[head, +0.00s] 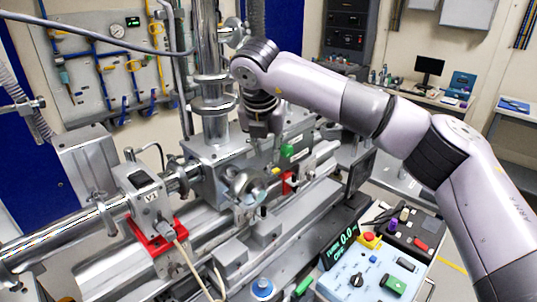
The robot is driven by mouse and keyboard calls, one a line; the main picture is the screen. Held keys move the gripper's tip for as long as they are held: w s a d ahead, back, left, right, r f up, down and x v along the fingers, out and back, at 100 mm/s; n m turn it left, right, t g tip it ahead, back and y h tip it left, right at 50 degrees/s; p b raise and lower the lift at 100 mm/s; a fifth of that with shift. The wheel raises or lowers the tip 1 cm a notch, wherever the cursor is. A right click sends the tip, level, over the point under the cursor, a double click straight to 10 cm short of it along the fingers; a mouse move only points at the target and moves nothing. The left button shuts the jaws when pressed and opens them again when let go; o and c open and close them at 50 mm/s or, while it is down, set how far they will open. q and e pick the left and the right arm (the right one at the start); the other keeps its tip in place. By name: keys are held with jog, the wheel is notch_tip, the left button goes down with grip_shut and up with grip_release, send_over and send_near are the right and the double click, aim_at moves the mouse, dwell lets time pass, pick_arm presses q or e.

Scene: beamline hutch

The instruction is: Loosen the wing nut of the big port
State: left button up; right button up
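My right arm comes in from the right, and my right gripper (262,132) points down over the top of the steel chamber (208,178). Its fingers are dark and seen nearly edge-on, so I cannot tell their opening or any contact. A round flanged port (243,188), which looks like the big port, is on the chamber's front side, below and slightly left of the gripper. Small metal parts sit around its rim, but I cannot make out the wing nut for certain. My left gripper is not in view.
A vertical steel pipe (210,70) rises left of my gripper. A beam pipe (50,242) runs to the left. A green knob (287,151) and a red block (290,183) are right of the port. A blue control panel (362,280) with a display (342,240) stands in front.

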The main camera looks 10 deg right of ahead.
aim_at(269, 167)
jog(key=p+x, duration=0.1)
jog(key=x, duration=0.4)
jog(key=shift+f, duration=0.1)
jog(key=shift+c, duration=0.5)
grip_shut()
